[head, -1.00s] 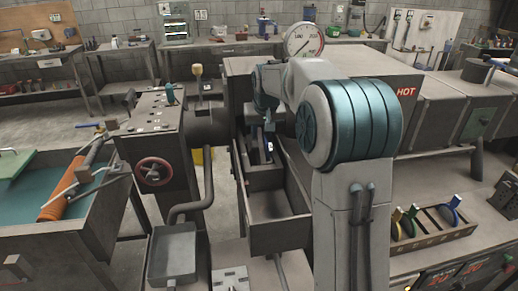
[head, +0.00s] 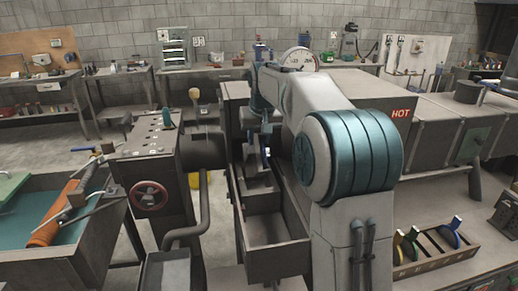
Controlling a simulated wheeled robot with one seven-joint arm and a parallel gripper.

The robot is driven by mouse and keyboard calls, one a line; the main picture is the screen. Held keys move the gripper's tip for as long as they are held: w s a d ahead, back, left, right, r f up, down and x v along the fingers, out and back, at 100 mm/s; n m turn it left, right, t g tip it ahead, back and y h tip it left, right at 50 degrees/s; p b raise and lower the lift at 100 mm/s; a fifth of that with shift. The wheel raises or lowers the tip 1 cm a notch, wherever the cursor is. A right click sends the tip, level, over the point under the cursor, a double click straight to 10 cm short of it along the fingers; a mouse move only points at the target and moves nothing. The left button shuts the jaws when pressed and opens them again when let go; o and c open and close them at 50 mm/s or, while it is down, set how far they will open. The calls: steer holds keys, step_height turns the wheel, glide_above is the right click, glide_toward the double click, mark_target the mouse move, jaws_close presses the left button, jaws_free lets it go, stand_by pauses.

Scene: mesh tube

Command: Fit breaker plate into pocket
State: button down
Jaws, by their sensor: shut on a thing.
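My gripper (head: 265,138) hangs down from the end of my arm, over the dark channel of the machine in the middle of the head view. It is small here and partly hidden by my arm. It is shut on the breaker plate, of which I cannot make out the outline. A small blue and white patch (head: 266,152) shows at the gripper; I cannot tell what it belongs to. The pocket is not clearly visible, so I cannot tell how the plate sits to it.
An open grey bin (head: 275,262) lies below the gripper. A rack (head: 440,259) at the right holds several coloured pieces. A tray with an orange roll (head: 55,212) is at left.

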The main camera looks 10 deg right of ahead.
steer(key=shift+r, duration=0.75)
steer(key=s+b, duration=0.5)
steer(key=s, duration=1.4)
steer(key=shift+s+b, duration=0.3)
steer(key=shift+b, duration=0.1)
steer(key=shift+w, duration=0.1)
steer(key=p, duration=0.6)
glide_toward(259, 152)
steer(key=w+f, duration=0.1)
steer(key=w, duration=0.1)
steer(key=w+f, duration=0.3)
steer(key=w, duration=0.2)
steer(key=shift+w+d+f, duration=0.1)
steer(key=shift+d+f, duration=0.25)
steer(key=shift+f, duration=2.55)
steer(key=shift+w+f+p, duration=0.25)
steer(key=shift+f+p, duration=0.4)
steer(key=shift+p, duration=0.05)
steer(key=shift+f, duration=0.15)
steer(key=shift+f, duration=0.15)
